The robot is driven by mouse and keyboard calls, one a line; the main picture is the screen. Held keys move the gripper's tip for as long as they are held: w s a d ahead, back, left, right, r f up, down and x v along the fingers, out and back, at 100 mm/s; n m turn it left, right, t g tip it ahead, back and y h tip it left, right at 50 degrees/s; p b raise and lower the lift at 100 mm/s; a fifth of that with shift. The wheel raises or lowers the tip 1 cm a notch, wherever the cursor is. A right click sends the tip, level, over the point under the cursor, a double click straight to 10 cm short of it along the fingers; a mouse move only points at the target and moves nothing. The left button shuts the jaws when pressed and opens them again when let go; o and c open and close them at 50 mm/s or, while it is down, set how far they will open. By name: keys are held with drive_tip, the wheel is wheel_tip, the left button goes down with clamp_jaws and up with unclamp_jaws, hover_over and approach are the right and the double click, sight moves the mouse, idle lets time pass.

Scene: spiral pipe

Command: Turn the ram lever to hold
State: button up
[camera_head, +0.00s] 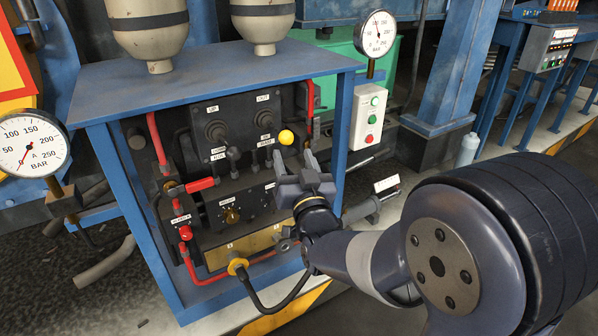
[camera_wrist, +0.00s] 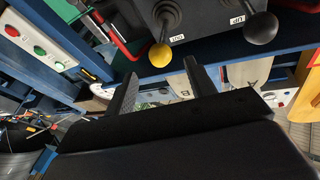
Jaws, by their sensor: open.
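The control panel (camera_head: 244,124) has two levers with dark boots. The right lever, under a label reading OUT, ends in a yellow ball (camera_head: 286,137). The left lever (camera_head: 217,131) is under a label reading UP. Which one is the ram lever cannot be told from the small labels. In the wrist view the yellow ball (camera_wrist: 160,55) is close to the fingertips, and a black ball (camera_wrist: 261,28) is further right. My gripper (camera_head: 292,170) is open and empty in front of the panel, just below the yellow ball. Its two fingers also show in the wrist view (camera_wrist: 160,75).
A blue frame with a flat top (camera_head: 210,78) surrounds the panel. Red hoses (camera_head: 158,140) run along its left side. A white button box (camera_head: 370,117) is mounted on the right. Pressure gauges (camera_head: 378,36) stand at both sides. A dark cable (camera_head: 275,308) hangs below.

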sight(288, 142)
drive_tip(key=shift+v, duration=2.05)
drive_tip(key=shift+w, duration=0.1)
drive_tip(key=x, duration=1)
drive_tip(key=shift+w+a+r+b, duration=0.1)
drive_tip(key=shift+w+r+b, duration=0.05)
drive_tip(key=shift+w+b, duration=0.2)
drive_tip(key=shift+r+p, duration=0.4)
drive_tip(key=shift+p, duration=0.25)
drive_tip(key=shift+f, duration=0.2)
